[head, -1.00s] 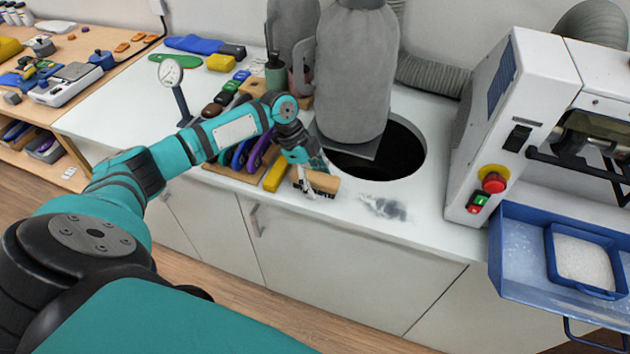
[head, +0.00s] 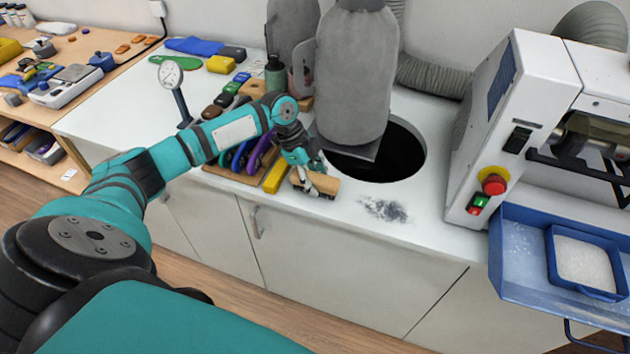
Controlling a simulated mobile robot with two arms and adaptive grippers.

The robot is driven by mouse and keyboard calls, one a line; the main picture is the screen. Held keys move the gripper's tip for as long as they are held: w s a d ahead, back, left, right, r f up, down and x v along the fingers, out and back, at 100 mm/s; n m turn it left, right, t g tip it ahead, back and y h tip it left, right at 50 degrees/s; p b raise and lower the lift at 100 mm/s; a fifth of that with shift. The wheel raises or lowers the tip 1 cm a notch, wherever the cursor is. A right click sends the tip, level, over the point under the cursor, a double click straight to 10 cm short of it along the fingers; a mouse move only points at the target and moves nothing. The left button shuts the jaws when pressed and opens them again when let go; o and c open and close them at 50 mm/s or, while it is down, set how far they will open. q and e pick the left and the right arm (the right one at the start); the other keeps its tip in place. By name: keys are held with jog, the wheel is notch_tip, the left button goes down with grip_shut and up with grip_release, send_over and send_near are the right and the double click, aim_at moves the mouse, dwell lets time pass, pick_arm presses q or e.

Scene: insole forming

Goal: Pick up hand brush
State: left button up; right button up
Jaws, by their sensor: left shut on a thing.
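The hand brush (head: 322,186) has a light wooden back and lies near the front edge of the white counter, right of a yellow block. My left gripper (head: 309,183) comes down over it from above and is shut on it. The fingers and wrist cover part of the brush. I cannot tell whether the brush touches the counter. My right gripper is not in view.
A yellow block (head: 276,176) and a rack of colored tools (head: 243,158) stand close left of the gripper. Behind is a round dark opening (head: 405,151) under a grey bag (head: 355,75). Grey dust (head: 384,209) lies to the right. A white machine (head: 515,120) stands farther right.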

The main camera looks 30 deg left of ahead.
aim_at(320, 178)
pick_arm(q)
jog(key=shift+w+r+b, duration=0.1)
jog(key=shift+r+b, duration=0.2)
jog(key=shift+r, duration=0.4)
notch_tip(320, 178, up, 3)
jog(key=shift+f+b, duration=0.2)
jog(key=shift+b, duration=0.25)
jog(key=s+d+r+b, duration=0.1)
jog(key=s+d+b, duration=0.1)
jog(key=s+d, duration=0.7)
jog(key=s, duration=0.4)
jog(key=shift+d+r, duration=0.15)
jog(key=shift+r, duration=0.05)
jog(key=o, duration=0.6)
grip_shut()
